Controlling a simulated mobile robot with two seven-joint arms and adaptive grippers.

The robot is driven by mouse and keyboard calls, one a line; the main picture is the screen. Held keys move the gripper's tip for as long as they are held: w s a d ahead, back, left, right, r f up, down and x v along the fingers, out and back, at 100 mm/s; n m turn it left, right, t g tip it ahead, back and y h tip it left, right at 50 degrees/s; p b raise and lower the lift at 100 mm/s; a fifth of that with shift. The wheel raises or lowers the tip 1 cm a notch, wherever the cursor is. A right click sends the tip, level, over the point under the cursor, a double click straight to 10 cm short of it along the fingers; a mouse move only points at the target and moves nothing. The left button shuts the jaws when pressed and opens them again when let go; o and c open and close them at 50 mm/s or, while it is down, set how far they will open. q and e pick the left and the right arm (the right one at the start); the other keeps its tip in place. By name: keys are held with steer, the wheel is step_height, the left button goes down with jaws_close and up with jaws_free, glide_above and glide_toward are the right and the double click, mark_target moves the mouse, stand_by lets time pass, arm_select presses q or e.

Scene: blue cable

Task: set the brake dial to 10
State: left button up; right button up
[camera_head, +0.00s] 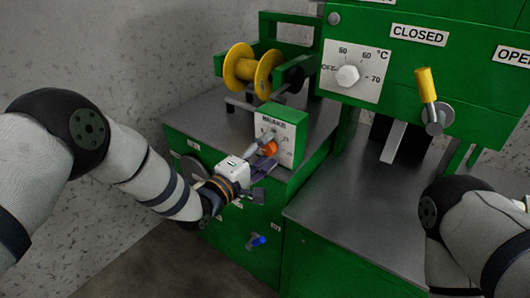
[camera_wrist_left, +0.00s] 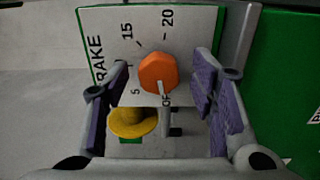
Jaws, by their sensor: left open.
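The orange brake dial (camera_head: 270,148) sits on the front of a white plate (camera_head: 287,148) on a small green box. In the left wrist view, the dial (camera_wrist_left: 158,72) shows between my fingers, its pale pointer mark toward the OFF lettering, which is partly hidden. The labels 5, 15 and 20 are readable; the 10 is not visible. My left gripper (camera_head: 262,162) is open in front of the dial, with one finger on each side of it in the wrist view and gaps between. My right gripper is out of view; only my right arm shows.
A yellow spool (camera_head: 252,68) stands behind the brake box on the grey top. A temperature knob (camera_head: 347,76) and a yellow-handled lever (camera_head: 428,90) are on the green machine at right. A blue piece (camera_head: 257,240) sticks out of the lower green front.

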arm_select(q)
steer(key=shift+w, duration=0.15)
steer(key=c, duration=1.1)
steer(key=shift+c, duration=0.2)
steer(key=m, duration=0.5)
steer(key=shift+r, duration=0.1)
steer(key=m, duration=0.4)
steer(key=shift+m+p, duration=0.3)
steer(key=shift+p, duration=0.05)
steer(key=m, duration=1)
steer(key=shift+p, duration=0.4)
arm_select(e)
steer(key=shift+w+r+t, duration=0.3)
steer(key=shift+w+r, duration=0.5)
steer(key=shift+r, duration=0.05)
